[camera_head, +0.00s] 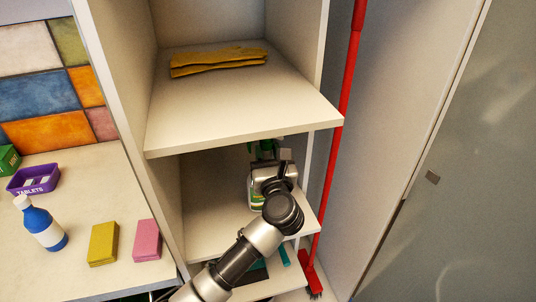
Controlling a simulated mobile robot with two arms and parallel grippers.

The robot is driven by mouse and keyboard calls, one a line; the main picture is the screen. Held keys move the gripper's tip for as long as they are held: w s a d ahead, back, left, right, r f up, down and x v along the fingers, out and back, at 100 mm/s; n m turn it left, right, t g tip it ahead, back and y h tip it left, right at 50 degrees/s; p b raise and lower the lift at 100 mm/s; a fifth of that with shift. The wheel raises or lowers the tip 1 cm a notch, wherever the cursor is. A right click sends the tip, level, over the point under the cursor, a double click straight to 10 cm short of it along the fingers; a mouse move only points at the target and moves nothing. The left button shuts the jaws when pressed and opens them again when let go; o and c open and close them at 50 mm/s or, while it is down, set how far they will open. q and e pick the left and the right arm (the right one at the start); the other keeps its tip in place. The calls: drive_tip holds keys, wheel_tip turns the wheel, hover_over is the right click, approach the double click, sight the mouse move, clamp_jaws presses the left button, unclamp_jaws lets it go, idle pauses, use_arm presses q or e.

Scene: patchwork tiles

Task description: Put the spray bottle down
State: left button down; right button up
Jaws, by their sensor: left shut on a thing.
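The spray bottle (256,197) is white with green parts and stands upright, or close to it, in the middle compartment of the cabinet. My left gripper (268,165) is shut on the spray bottle and covers much of it. The bottle is over the middle shelf (213,215). I cannot tell whether its base touches the shelf. The upper shelf hides the top of the bottle in part. My right gripper is not in view.
Yellow gloves (218,61) lie on the upper shelf (240,105), whose edge is just above my gripper. A red broom (343,110) stands right of the shelves. A blue bottle (42,225), sponges (103,244) and a purple tablets box (34,180) are on the left counter.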

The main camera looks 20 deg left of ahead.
use_arm(q)
drive_tip(key=shift+r, duration=0.15)
drive_tip(key=c, duration=1.2)
unclamp_jaws()
drive_tip(key=shift+f, duration=0.25)
drive_tip(key=o, duration=0.4)
drive_tip(key=shift+o, duration=0.2)
drive_tip(key=shift+r, duration=0.25)
drive_tip(key=b+v, duration=0.3)
drive_tip(key=v, duration=0.9)
drive_tip(key=shift+o, duration=0.4)
